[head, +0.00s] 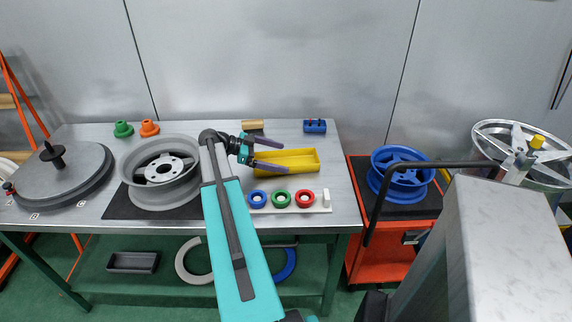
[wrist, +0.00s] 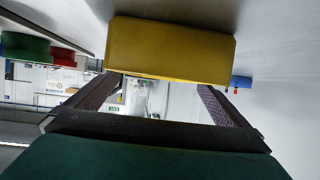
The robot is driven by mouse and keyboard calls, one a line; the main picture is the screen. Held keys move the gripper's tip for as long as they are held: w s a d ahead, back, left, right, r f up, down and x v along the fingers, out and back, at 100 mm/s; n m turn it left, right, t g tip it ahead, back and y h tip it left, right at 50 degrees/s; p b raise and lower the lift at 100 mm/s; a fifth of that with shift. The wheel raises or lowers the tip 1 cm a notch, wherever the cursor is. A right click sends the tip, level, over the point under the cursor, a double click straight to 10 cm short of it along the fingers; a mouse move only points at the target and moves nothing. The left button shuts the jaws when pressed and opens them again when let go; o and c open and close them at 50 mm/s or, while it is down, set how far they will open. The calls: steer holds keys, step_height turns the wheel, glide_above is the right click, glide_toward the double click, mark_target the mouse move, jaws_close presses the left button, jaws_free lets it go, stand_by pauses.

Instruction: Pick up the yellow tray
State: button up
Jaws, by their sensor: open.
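The yellow tray (head: 304,160) is a shallow open box on the grey workbench, right of the wheel rim. In the wrist view its yellow side (wrist: 170,50) fills the top middle, close ahead. My gripper (head: 284,156) is open, with its two dark fingers reaching from the left toward the tray. In the head view one finger shows over the tray's back side and the other over its front left part. In the wrist view the fingers (wrist: 158,92) are spread, with nothing held between them. Whether they touch the tray cannot be told.
A white holder with blue, green and red rings (head: 281,199) lies in front of the tray. A blue block with red pegs (head: 315,126) and a wooden block (head: 252,125) stand behind it. A grey wheel rim (head: 160,172) stands left of my arm. A red cart (head: 390,255) stands at right.

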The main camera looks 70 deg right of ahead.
mark_target(286, 165)
steer(key=shift+p+x, duration=0.3)
steer(key=shift+x, duration=1.4)
steer(key=shift+c, duration=0.3)
steer(key=c, duration=1.1)
